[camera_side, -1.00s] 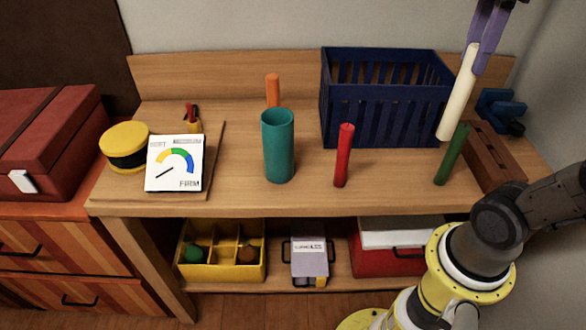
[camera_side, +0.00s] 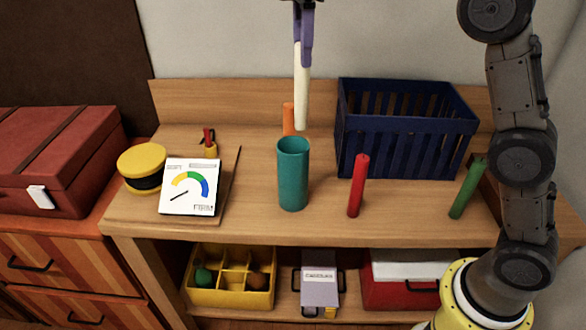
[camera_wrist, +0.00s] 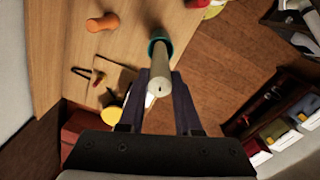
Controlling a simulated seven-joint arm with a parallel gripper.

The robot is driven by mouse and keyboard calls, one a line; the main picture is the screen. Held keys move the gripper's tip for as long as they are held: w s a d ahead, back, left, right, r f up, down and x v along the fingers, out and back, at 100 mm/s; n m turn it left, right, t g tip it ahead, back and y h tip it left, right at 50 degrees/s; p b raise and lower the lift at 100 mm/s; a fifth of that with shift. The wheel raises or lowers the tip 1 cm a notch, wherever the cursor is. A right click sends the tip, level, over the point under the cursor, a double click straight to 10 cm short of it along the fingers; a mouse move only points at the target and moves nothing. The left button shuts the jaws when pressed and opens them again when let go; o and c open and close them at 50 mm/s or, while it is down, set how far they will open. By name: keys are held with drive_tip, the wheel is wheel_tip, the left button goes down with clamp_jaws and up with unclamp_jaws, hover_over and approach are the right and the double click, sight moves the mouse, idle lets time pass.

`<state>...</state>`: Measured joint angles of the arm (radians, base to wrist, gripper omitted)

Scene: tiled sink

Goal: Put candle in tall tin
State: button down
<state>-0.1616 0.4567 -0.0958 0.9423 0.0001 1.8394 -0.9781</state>
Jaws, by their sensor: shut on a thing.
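My gripper (camera_side: 303,50) is shut on a cream candle (camera_side: 302,98), which hangs nearly upright from its purple fingers. The tall teal tin (camera_side: 293,175) stands open on the wooden bench, and the candle's lower end is just above its rim in the side view. In the wrist view the candle (camera_wrist: 159,84) is between my fingers, with the tin (camera_wrist: 160,44) partly hidden beyond it. I cannot tell whether the candle is exactly over the opening. A red candle (camera_side: 358,185), a green candle (camera_side: 467,189) and an orange candle (camera_side: 289,118) stand on the bench.
A navy slatted crate (camera_side: 405,130) stands behind the red candle. Left of the tin are a white dial card (camera_side: 190,187) and a yellow-lidded round container (camera_side: 141,160). A yellow divided box (camera_side: 231,277) is on the shelf below. Bare bench lies around the tin.

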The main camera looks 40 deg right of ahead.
wheel_tip(320, 180, down, 3)
drive_tip(key=a, duration=0.2)
approach(293, 144)
wheel_tip(293, 144, down, 2)
drive_tip(key=s+a+f, duration=0.1)
drive_tip(key=s+a, duration=0.1)
drive_tip(key=s, duration=0.1)
drive_tip(key=shift+n, duration=0.3)
drive_tip(key=shift+w+a+f, duration=0.1)
drive_tip(key=shift+w+f, duration=0.05)
drive_tip(key=shift+f, duration=0.95)
drive_tip(key=shift+w+f, duration=0.15)
drive_tip(key=shift+f, duration=1)
drive_tip(key=c, duration=0.9)
unclamp_jaws()
drive_tip(key=shift+s+r, duration=0.1)
drive_tip(key=shift+r, duration=6.1)
